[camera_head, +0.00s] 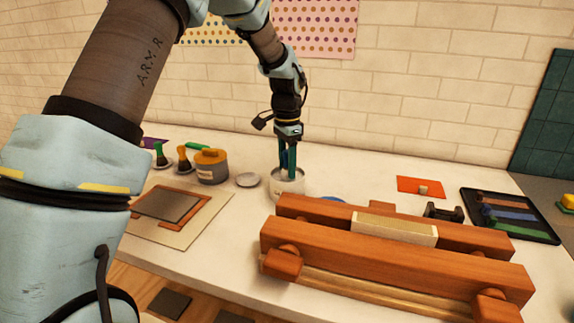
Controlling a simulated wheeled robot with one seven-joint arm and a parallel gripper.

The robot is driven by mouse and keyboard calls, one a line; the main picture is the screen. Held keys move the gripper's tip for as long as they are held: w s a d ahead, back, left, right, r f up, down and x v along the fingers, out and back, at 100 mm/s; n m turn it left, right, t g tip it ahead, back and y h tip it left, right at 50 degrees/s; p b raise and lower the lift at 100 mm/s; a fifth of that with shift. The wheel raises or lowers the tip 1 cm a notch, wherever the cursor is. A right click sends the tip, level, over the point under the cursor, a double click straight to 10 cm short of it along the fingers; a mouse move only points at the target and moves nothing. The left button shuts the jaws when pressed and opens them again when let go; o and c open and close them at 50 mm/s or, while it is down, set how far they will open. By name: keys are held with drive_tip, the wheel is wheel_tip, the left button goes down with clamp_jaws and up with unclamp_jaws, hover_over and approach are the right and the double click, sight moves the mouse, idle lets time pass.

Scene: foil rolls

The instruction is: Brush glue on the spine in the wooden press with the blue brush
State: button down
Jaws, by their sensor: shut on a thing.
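The wooden press (330,246) lies across the front right of the table, with two long orange-brown beams. A pale cream block with its spine (395,229) facing up is clamped between the beams. My gripper (287,170) points down over a white pot (287,183) behind the press's left end. Its teal fingers are shut on a thin blue handle, which looks like the blue brush (284,159). The brush's lower end is hidden by the pot's rim and the fingers. I cannot see the bristles or the glue.
Left of the pot are a small lid (247,180), a grey tin with an orange top (211,170) and two brushes (183,158). A board (185,232) lies front left. An orange card (420,185) and a black tray (540,234) lie at the right. A blue disc (327,199) is partly hidden behind the press.

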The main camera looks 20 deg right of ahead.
drive_tip(key=shift+r+p, duration=2.7)
drive_tip(key=shift+r, duration=0.8)
